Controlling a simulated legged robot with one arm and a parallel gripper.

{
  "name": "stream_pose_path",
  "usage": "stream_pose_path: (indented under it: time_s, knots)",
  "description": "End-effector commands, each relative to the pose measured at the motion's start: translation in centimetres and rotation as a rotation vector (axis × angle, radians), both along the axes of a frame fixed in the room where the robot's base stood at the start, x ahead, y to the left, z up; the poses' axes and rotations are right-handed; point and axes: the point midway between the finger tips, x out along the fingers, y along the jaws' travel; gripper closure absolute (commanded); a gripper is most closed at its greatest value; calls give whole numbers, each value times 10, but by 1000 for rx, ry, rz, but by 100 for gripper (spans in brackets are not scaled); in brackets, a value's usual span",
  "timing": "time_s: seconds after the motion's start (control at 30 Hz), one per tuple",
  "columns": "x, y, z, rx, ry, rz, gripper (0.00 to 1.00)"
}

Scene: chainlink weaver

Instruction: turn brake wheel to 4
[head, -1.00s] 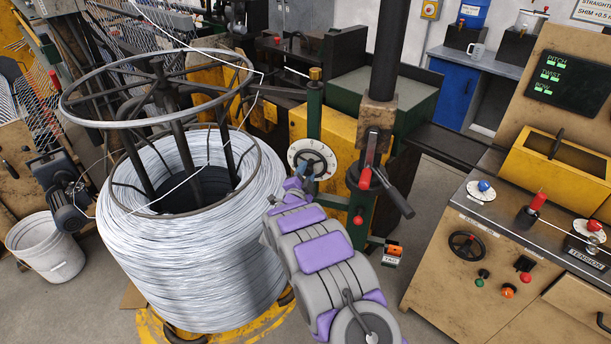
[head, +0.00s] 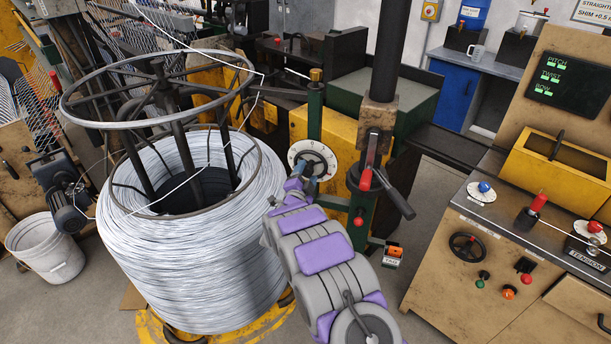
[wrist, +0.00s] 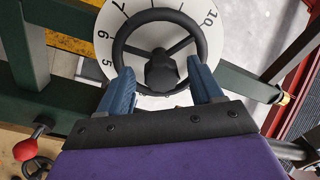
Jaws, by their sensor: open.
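The brake wheel (wrist: 161,72) is a black handwheel with spokes and a round hub, in front of a white dial (wrist: 117,18). Numbers 5, 6, 7 and 10 show around the dial's edge; others are hidden. My gripper (wrist: 162,90) is open. Its two blue fingers straddle the lower part of the wheel, one on each side below the hub. I cannot tell whether they touch the rim. In the head view the white dial (head: 305,151) sits on the green post, and my gripper (head: 307,181) is right at its lower edge, hiding part of it.
A large wire coil (head: 190,240) stands left of my arm. A red-tipped lever (head: 380,185) is close on the right of the dial. A control console (head: 500,250) stands further right. Green frame bars (wrist: 60,100) flank the wheel.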

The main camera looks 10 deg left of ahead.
Motion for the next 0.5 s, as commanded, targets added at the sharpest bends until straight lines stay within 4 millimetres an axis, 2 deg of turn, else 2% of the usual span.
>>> stream_pose_path:
  time_s: [0.13,0.27,0.5]
  knots:
    - [-7,2,0,-1,1,1,35]
    - [-22,5,0,-2,1,1,35]
    - [-67,14,-2,-3,2,2,35]
